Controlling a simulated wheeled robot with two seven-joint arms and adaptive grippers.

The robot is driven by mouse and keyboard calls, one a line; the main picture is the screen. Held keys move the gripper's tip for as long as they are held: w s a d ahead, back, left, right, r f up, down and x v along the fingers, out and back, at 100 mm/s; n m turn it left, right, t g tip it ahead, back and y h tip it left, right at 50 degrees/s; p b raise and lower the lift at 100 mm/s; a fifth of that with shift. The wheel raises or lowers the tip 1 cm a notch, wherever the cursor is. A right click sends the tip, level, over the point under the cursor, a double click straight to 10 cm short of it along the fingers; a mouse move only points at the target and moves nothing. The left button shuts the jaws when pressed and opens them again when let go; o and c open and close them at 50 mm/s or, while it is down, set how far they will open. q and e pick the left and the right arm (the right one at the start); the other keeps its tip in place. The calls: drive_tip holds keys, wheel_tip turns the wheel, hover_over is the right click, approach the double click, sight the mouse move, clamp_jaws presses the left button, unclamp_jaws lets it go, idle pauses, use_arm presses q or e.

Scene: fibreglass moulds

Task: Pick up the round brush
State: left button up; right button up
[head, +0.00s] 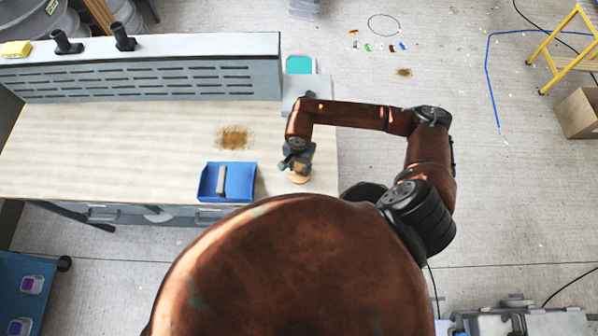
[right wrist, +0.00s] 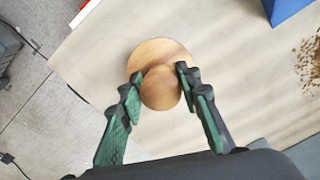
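The round brush (head: 299,178) is a wooden disc with a round knob on top. It is near the right end of the workbench, close to its front edge. In the right wrist view the brush (right wrist: 160,50) is straight ahead, with its knob between my fingers. My right gripper (head: 297,165) is over it. The right gripper's green-padded fingers (right wrist: 159,78) are on either side of the knob, very near or touching it. I cannot tell whether they press on it. The brush's underside is hidden. My left gripper is not in view.
A blue tray (head: 241,181) with a grey block in it stands left of the brush on the workbench (head: 110,150). A brown debris patch (head: 234,138) lies behind the tray. A slotted grey panel (head: 140,77) runs along the bench's back.

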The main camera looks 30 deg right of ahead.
sight(299, 165)
drive_tip(key=c, duration=0.3)
drive_tip(key=shift+c, duration=1)
clamp_jaws()
drive_tip(key=shift+w+r, duration=0.1)
drive_tip(key=shift+r, duration=0.25)
wheel_tip(299, 165, up, 3)
drive_tip(key=shift+f+b, duration=0.2)
drive_tip(key=shift+b, duration=0.8)
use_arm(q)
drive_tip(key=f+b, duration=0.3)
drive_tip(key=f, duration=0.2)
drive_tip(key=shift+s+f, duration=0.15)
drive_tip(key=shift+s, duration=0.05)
use_arm(e)
drive_tip(key=s+a+r, duration=0.8)
drive_tip(key=s+r, duration=0.1)
drive_tip(key=s, duration=0.2)
drive_tip(key=shift+a+r, duration=0.4)
